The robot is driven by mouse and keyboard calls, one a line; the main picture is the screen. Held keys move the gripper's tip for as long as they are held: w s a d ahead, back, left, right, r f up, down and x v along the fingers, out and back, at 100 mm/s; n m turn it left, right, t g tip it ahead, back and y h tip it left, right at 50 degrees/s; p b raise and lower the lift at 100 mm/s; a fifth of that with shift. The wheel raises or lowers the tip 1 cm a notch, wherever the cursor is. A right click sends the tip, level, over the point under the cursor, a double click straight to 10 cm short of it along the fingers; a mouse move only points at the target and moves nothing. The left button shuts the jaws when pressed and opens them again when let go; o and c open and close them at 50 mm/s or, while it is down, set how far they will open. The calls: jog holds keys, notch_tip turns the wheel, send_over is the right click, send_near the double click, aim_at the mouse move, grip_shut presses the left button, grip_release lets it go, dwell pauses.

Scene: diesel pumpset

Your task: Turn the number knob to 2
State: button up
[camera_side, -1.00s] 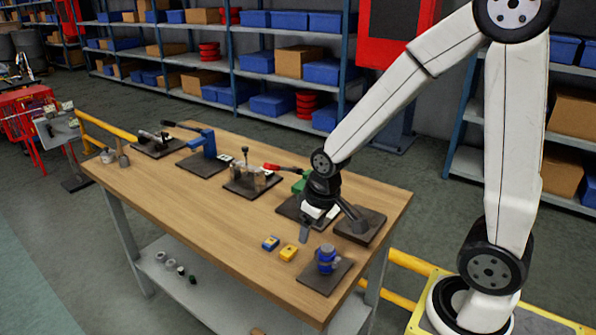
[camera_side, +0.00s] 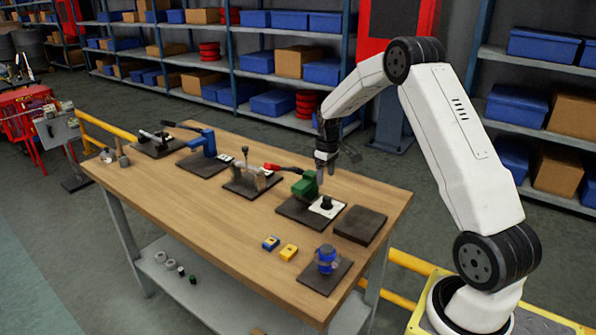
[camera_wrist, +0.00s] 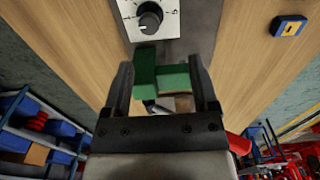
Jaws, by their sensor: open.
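The number knob (camera_side: 326,203) is a small black round knob on a white dial plate (camera_side: 333,210). It sits on a dark base plate beside a green block (camera_side: 304,186). In the wrist view the knob (camera_wrist: 150,18) shows at the top of the picture, with marks around it too small to read. My gripper (camera_side: 325,180) is above the base, close to the green block and apart from the knob. In the wrist view my gripper (camera_wrist: 163,85) is open, and the green block (camera_wrist: 160,75) shows between its fingers. I cannot tell whether they touch it.
A red-handled lever (camera_side: 285,168) is left of the green block. A bare dark plate (camera_side: 360,225) lies to the right. The table's front left is clear.

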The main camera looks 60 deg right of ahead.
aim_at(327, 197)
jog(key=shift+d+f, duration=0.2)
jog(key=shift+d, duration=0.6)
jog(key=shift+f, duration=0.1)
jog(key=shift+f, duration=3.8)
grip_shut()
